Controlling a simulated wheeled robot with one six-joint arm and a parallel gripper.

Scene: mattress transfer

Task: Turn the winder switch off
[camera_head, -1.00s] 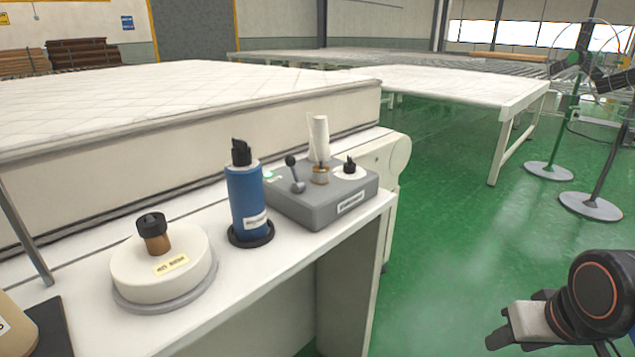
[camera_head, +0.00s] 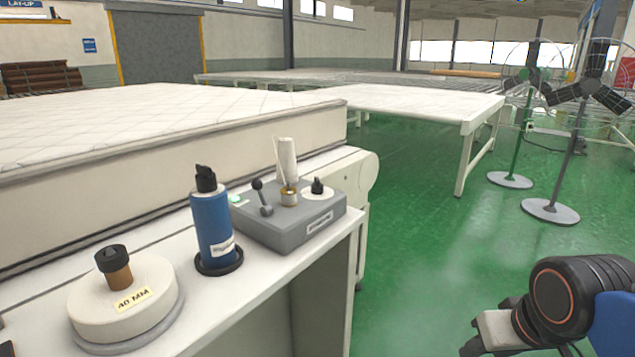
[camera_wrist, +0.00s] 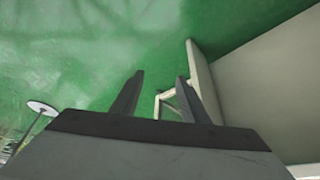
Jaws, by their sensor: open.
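A grey control box (camera_head: 298,232) sits at the far right end of the white bench. On its top are a black lever switch with a ball knob (camera_head: 262,197), a white spool on a brass base (camera_head: 288,172) and a black knob on a white dial (camera_head: 318,187). I cannot tell which of these is the winder switch, nor its setting. My gripper (camera_head: 478,345) is at the lower right of the head view, over the floor and well apart from the box. In the wrist view my gripper (camera_wrist: 158,95) is open and empty.
A blue bottle (camera_head: 213,230) and a round white base marked 40 MM (camera_head: 125,300) stand on the bench (camera_head: 225,318). A mattress (camera_head: 180,150) lies behind. Fans (camera_head: 550,210) stand at the right. The green floor (camera_head: 430,255) right of the bench is clear.

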